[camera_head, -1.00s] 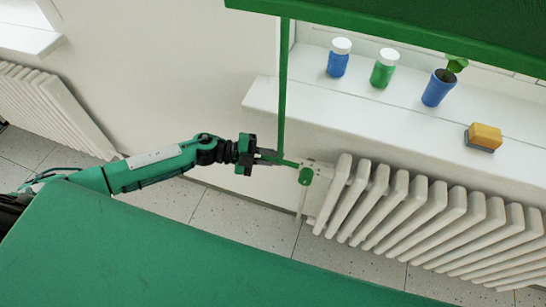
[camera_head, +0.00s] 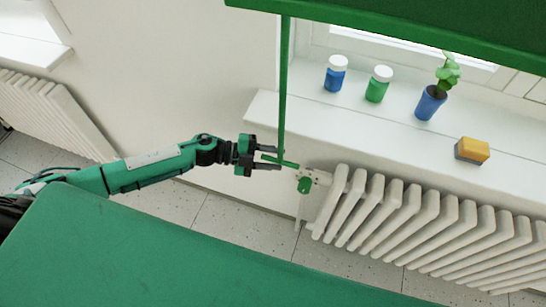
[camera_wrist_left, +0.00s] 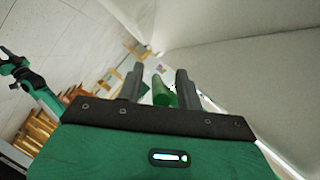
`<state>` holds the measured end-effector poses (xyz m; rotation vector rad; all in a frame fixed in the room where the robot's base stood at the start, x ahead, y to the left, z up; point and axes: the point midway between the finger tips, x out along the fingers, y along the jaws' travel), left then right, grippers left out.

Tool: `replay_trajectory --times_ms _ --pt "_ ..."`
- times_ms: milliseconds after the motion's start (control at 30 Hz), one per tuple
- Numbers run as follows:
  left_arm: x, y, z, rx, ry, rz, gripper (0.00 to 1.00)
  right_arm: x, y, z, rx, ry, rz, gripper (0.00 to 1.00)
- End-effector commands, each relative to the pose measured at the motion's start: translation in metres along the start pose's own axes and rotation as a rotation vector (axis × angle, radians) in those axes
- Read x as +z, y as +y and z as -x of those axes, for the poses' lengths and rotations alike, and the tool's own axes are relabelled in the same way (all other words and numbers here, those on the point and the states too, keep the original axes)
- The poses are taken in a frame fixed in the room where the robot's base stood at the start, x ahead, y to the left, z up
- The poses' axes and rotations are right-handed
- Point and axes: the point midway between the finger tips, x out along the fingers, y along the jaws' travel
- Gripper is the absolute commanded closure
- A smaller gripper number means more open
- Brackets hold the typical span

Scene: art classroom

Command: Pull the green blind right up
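The green blind (camera_head: 420,28) crosses the top of the head view, partly out of frame. Bare window shows below its lower edge. A green strap (camera_head: 283,90) hangs straight down from its left end to a short green bar (camera_head: 287,163). My left gripper (camera_head: 268,158) is at the bar, left of the radiator valve. Its two fingers are apart, with the bar between them. In the left wrist view, the bar's green end (camera_wrist_left: 161,93) sits between the fingers, with gaps at both sides. My right arm seems to show at the left of that view; its fingers are unclear.
The white windowsill (camera_head: 370,125) carries a blue jar (camera_head: 335,77), a green jar (camera_head: 377,88), a blue plant pot (camera_head: 430,104) and a yellow-topped sponge (camera_head: 472,150). A white radiator (camera_head: 420,225) stands below, close right of my left gripper. Bare wall lies left of the strap.

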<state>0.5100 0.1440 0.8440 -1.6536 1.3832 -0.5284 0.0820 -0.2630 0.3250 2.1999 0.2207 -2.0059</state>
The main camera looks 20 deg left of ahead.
Motion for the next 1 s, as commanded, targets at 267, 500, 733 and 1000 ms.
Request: replay_trajectory --times_ms 267,500,733,1000 --pt "0.001 0.001 0.002 0.0 -0.001 0.0 0.64 0.0 -0.001 -0.001 -0.001 -0.001 -0.001 0.64" --pt "0.002 0.003 0.033 0.003 -0.003 0.0 0.64 -0.005 -0.001 -0.008 -0.001 0.002 -0.001 0.64" --pt "0.002 0.004 0.081 0.003 -0.004 0.001 0.64 -0.027 0.0 -0.015 0.0 0.021 -0.005 0.64" --pt "0.001 0.003 0.125 0.003 -0.002 0.001 0.64 -0.037 0.004 -0.017 0.005 0.024 -0.005 0.64"
